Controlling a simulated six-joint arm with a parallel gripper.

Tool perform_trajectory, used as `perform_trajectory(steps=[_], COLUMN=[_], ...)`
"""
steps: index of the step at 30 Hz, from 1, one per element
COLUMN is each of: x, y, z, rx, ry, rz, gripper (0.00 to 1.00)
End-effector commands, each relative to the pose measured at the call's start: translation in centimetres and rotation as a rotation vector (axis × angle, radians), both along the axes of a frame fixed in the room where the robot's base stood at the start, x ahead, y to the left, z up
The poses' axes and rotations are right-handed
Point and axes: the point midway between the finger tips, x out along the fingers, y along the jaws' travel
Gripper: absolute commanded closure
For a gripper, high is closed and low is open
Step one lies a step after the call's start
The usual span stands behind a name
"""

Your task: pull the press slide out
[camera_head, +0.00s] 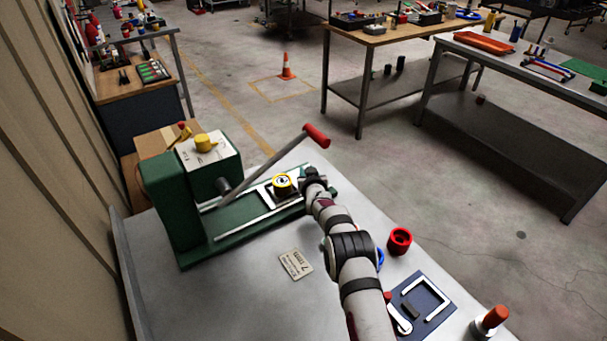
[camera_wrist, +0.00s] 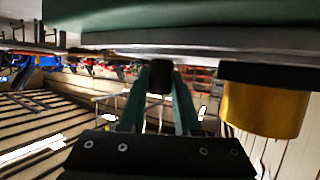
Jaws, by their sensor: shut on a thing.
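The green press (camera_head: 178,205) stands on the grey bench, with a base reaching right along two bright rails. Its pale slide (camera_head: 263,191) lies between the rails and carries a round yellow and black part (camera_head: 282,183). My gripper (camera_head: 312,174) is at the slide's right end, away from the press head. In the wrist view my gripper (camera_wrist: 160,75) has its two green fingers closed on a small black knob (camera_wrist: 160,80). A yellow cylinder (camera_wrist: 265,105) shows close by on the right there. In the head view my wrist hides the grip itself.
A lever with a red handle (camera_head: 317,136) slants up behind my gripper. A label plate (camera_head: 295,264), a red ring (camera_head: 399,241), a dark blue tray (camera_head: 422,303) and an orange-topped part (camera_head: 494,317) are on the bench (camera_head: 240,300). The bench front is partly clear.

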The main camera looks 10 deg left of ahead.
Motion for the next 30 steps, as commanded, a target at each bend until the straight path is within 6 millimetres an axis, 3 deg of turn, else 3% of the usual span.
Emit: perform_trajectory(steps=[5,6,10,22,30], x=[0.2,0.3,0.2,-0.2,-3.6], y=[-0.5,-0.5,-0.5,-0.4,-1.6], z=[0.2,0.2,0.2,0.3,1.8], rx=[0.002,0.002,0.002,0.001,0.002], ry=[-0.003,-0.004,-0.003,-0.002,0.001], rz=[-0.008,-0.009,-0.008,-0.006,-0.006], gripper=[1.00,0.63,0.39,0.38,0.38])
